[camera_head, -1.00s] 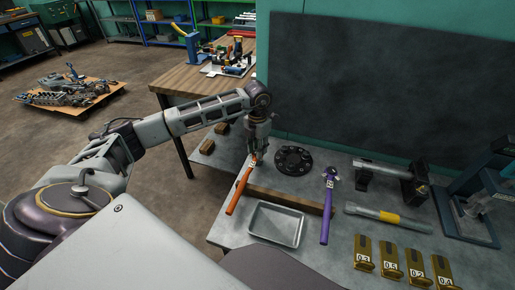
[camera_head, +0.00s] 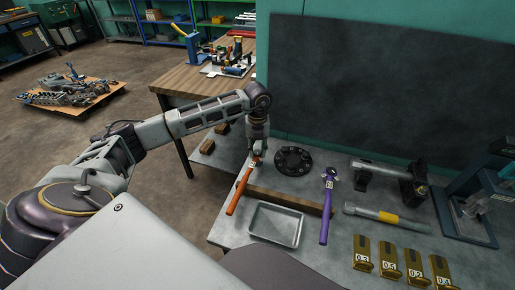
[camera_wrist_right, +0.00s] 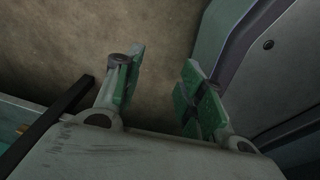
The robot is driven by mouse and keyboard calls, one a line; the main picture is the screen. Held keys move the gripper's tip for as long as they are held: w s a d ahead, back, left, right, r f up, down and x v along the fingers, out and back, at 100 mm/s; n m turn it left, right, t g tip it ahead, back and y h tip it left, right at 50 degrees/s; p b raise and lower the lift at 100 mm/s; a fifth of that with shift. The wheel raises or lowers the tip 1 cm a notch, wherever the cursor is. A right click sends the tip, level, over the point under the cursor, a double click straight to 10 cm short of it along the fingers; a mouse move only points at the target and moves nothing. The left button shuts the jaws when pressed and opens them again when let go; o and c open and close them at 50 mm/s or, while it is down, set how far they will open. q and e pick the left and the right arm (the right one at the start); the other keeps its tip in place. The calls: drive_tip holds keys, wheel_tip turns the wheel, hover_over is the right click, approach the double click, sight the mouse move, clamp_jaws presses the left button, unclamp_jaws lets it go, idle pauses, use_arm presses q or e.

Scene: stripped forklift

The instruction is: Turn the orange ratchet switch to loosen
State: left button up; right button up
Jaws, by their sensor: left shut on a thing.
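An orange-handled ratchet (camera_head: 238,192) lies on the grey workbench, its head end resting toward the back over a wooden strip. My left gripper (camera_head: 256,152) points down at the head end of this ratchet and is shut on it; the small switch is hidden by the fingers. A purple-handled ratchet (camera_head: 327,208) lies to the right, apart from my gripper. My right gripper (camera_wrist_right: 158,92) shows in the right wrist view with its green-padded fingers apart and nothing between them, above bare floor.
A metal tray (camera_head: 274,240) sits right of the orange handle. A black round flange (camera_head: 294,160) is just right of my left gripper. A grey torch-like tool (camera_head: 388,218), numbered brass blocks (camera_head: 388,256) and a clamp stand (camera_head: 470,215) fill the right side.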

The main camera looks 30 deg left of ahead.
use_arm(q)
drive_tip(key=shift+n, duration=1.2)
drive_tip(key=shift+n+p, duration=0.3)
drive_tip(key=shift+n, duration=0.8)
use_arm(e)
drive_tip(key=shift+s+d+r, duration=0.1)
drive_tip(key=shift+s+d, duration=0.2)
drive_tip(key=shift+s, duration=0.25)
drive_tip(key=shift+s+d, duration=0.3)
drive_tip(key=shift+s, duration=0.2)
drive_tip(key=shift+a, duration=0.1)
drive_tip(key=shift+w+a, duration=0.15)
drive_tip(key=shift+a, duration=0.2)
